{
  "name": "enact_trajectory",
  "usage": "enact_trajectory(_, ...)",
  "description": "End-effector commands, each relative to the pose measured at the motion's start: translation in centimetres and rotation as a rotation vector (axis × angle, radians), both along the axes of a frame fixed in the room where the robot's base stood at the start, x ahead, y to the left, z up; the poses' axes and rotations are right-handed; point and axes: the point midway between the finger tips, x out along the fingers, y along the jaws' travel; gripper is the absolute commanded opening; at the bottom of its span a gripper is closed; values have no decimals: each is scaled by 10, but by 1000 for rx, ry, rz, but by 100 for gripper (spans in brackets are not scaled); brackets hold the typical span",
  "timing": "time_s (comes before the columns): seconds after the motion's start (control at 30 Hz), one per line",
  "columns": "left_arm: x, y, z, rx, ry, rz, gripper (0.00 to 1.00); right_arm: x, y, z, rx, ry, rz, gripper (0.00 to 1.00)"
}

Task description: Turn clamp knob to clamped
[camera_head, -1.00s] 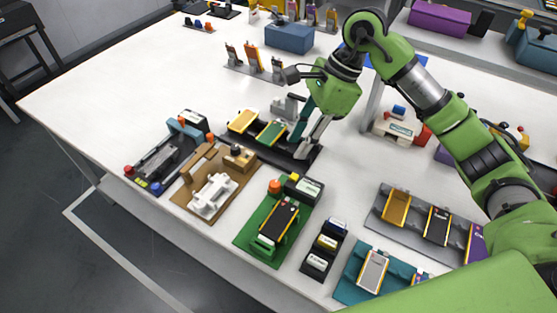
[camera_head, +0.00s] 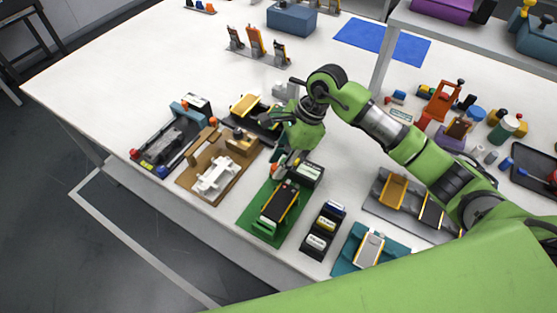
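A green board (camera_head: 247,218) near the table's front edge carries a dark pouch cell (camera_head: 277,203) in a green holder. An orange-red knob (camera_head: 274,172), which looks like the clamp knob, stands at the board's back left. A black box with a white label (camera_head: 309,171) is beside it. My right gripper (camera_head: 281,163) points down just above and behind the knob. Its fingers are small and partly hidden, so I cannot tell whether they touch the knob or how far they are open. My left gripper is not in view.
A brown fixture (camera_head: 192,183) with a white part and a black tester tray (camera_head: 166,150) are to the left. A black label rack (camera_head: 319,244) and a teal tray (camera_head: 350,257) are to the right.

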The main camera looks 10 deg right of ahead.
Motion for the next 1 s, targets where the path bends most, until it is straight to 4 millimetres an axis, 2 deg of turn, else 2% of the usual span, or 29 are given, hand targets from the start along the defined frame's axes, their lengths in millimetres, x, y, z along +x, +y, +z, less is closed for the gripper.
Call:
enact_trajectory(0.23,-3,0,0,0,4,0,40,0,0,-1,0,0,1,28)
enact_trajectory(0.33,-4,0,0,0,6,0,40,0,0,-1,0,0,1,2)
enact_trajectory(0.37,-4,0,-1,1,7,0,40,0,0,-1,0,0,1,0)
enact_trajectory(0.73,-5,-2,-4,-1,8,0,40,0,0,-1,0,-1,-36,0)
enact_trajectory(1.0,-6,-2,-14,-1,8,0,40,-2,0,-2,1,-2,-199,0)
